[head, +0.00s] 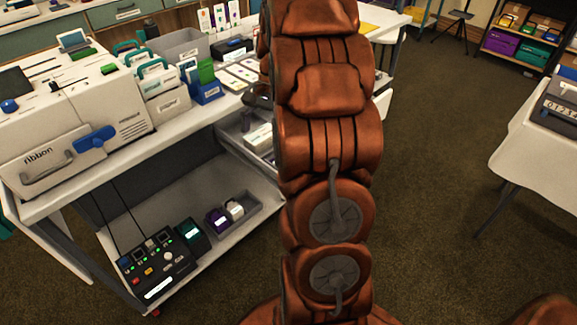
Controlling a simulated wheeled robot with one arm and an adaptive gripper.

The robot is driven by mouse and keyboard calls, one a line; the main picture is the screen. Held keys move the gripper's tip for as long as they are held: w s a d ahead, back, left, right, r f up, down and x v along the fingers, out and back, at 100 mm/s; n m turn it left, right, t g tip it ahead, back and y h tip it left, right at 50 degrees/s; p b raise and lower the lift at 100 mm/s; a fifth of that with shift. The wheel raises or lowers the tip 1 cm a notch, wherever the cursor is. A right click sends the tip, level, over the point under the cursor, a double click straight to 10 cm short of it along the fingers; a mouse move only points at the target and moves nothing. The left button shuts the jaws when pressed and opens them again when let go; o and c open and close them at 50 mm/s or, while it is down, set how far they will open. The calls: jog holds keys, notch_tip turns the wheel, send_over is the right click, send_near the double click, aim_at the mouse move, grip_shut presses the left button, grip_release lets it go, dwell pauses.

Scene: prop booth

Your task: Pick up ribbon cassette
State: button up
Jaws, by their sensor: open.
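I cannot make out for sure which thing is the ribbon cassette. A white machine (72,115) at the left has a front panel marked "ribbon" (45,160) with a grey handle and a blue latch (95,139). Beside it stand white labelled cases with green handles (163,90) and a blue holder with a green piece (206,87). On the lower shelf a grey tray (241,220) holds a purple item (217,220) and a white item (235,210). My copper-coloured arm rises through the middle of the view and hides part of the table. My gripper is not clearly visible.
A black control box (155,262) with lit buttons sits on the lower shelf (225,240). A grey bin (180,46) and flat cards (240,72) are on the tabletop. A white table (535,150) stands at right. The carpet (440,130) between is clear.

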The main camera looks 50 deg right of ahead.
jog(key=d+f+m+b, duration=0.1)
jog(key=d+f, duration=0.1)
jog(key=d, duration=0.1)
jog(key=d+f+m, duration=0.1)
jog(key=d+f, duration=0.1)
jog(key=d, duration=0.2)
jog(key=d+f+m+t+y+b, duration=0.1)
jog(key=d+f, duration=0.2)
jog(key=d, duration=0.1)
jog(key=shift+w+m+b, duration=0.25)
jog(key=shift+m+b, duration=0.05)
jog(key=shift+m, duration=0.1)
jog(key=shift+f, duration=0.35)
jog(key=shift+x, duration=3.55)
jog(key=shift+d+f, duration=0.1)
jog(key=shift+d, duration=0.05)
jog(key=c, duration=1)
notch_tip(320, 180, up, 18)
jog(key=shift+r, duration=0.1)
